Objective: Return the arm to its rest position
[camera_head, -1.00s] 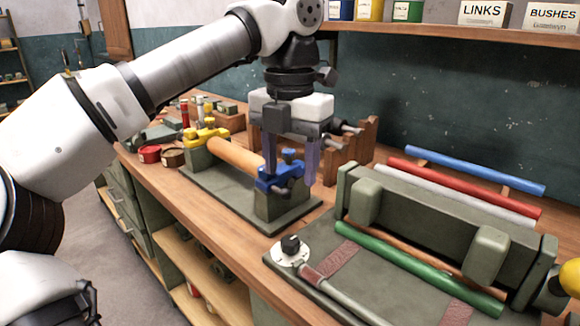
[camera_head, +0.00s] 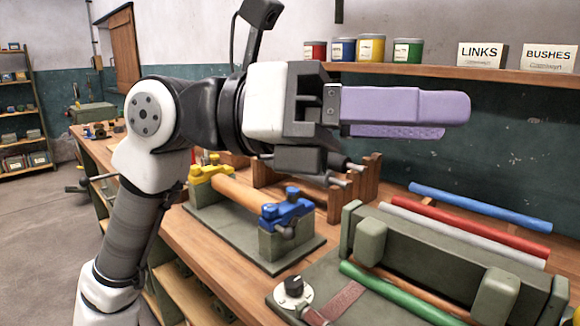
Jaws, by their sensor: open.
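My arm is folded up at the left of the view, with its wrist raised above the workbench. My gripper (camera_head: 458,118) points to the right, well above the bench and below the level of the shelf. Its two purple fingers are seen almost edge-on, one partly behind the other, with nothing visible between them. It is apart from the wooden rod (camera_head: 238,194), which lies in a green fixture under a yellow clamp (camera_head: 210,174) and a blue clamp (camera_head: 287,207).
A green fixture (camera_head: 440,243) stands at the right, with blue (camera_head: 480,206), red (camera_head: 470,231) and green (camera_head: 400,291) rods near it. A wooden rack (camera_head: 368,180) stands behind. A shelf (camera_head: 440,72) holds cans and signs. The floor at left is clear.

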